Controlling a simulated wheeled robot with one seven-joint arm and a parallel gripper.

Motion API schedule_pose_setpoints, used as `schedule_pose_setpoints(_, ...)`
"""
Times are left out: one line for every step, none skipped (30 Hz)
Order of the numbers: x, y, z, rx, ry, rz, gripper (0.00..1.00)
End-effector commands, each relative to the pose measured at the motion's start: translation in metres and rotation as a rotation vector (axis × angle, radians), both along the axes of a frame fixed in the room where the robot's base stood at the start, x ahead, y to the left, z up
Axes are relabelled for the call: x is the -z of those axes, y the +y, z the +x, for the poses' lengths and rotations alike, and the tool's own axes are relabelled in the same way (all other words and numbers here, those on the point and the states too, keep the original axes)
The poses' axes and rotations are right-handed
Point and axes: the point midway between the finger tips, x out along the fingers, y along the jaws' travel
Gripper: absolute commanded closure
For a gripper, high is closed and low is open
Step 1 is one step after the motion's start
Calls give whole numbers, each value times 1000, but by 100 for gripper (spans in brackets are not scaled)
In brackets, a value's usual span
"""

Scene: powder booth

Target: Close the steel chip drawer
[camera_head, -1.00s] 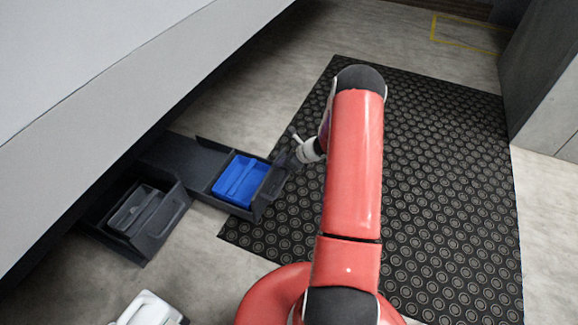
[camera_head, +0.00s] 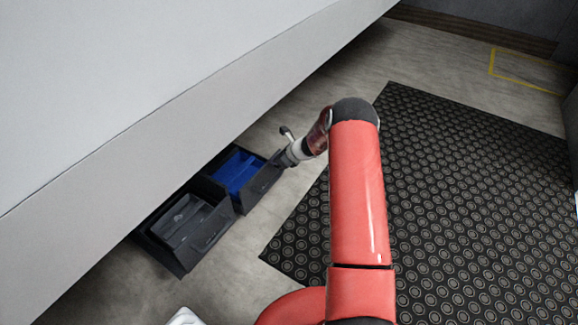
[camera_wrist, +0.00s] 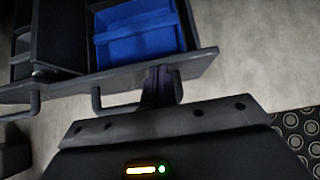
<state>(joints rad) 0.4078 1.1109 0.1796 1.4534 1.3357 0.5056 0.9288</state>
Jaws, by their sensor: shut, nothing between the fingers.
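Two dark drawers stick out from under the large grey cabinet in the head view. The drawer with a blue bin (camera_head: 262,187) is the farther one; the drawer with a grey bin (camera_head: 207,243) is the nearer one. No label shows which is the steel chip drawer. My gripper (camera_head: 281,157) is shut and empty at the front of the blue-bin drawer. In the wrist view, my gripper (camera_wrist: 162,84) is at that drawer's front panel (camera_wrist: 205,65), beside its bar handle (camera_wrist: 112,108), and appears to touch the panel. The blue bin (camera_wrist: 138,35) sits inside.
The grey cabinet (camera_head: 150,85) overhangs the drawers and hides their rear parts. A black ringed mat (camera_head: 460,200) covers the floor to the right. Bare floor (camera_head: 240,262) lies in front of the drawers. A white object (camera_head: 186,317) shows at the bottom edge.

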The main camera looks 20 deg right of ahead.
Motion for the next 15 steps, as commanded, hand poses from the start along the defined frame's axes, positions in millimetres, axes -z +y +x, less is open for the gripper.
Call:
schedule_pose_setpoints(0, 5, 5, -3, 0, -2, 100)
schedule_pose_setpoints(1, 7, 7, -2, 0, -1, 100)
schedule_pose_setpoints(1, 8, 10, -2, -1, -2, 100)
schedule_pose_setpoints(1, 10, 12, -1, 1, -2, 100)
schedule_pose_setpoints(1, 11, 13, -1, 1, -2, 100)
schedule_pose_setpoints(1, 12, 15, -1, 1, -2, 100)
schedule_pose_setpoints(1, 13, 16, -1, 1, -2, 100)
schedule_pose_setpoints(1, 13, 17, -1, 0, -1, 100)
schedule_pose_setpoints(0, 14, 18, 0, 0, -2, 100)
schedule_pose_setpoints(0, 14, 19, 0, 0, -2, 100)
schedule_pose_setpoints(0, 15, 19, 0, -1, -1, 100)
schedule_pose_setpoints(0, 15, 20, 1, -1, -2, 100)
schedule_pose_setpoints(0, 15, 20, 1, -2, -1, 100)
schedule_pose_setpoints(0, 15, 20, 1, -2, -1, 100)
schedule_pose_setpoints(0, 16, 21, 0, -2, 0, 100)
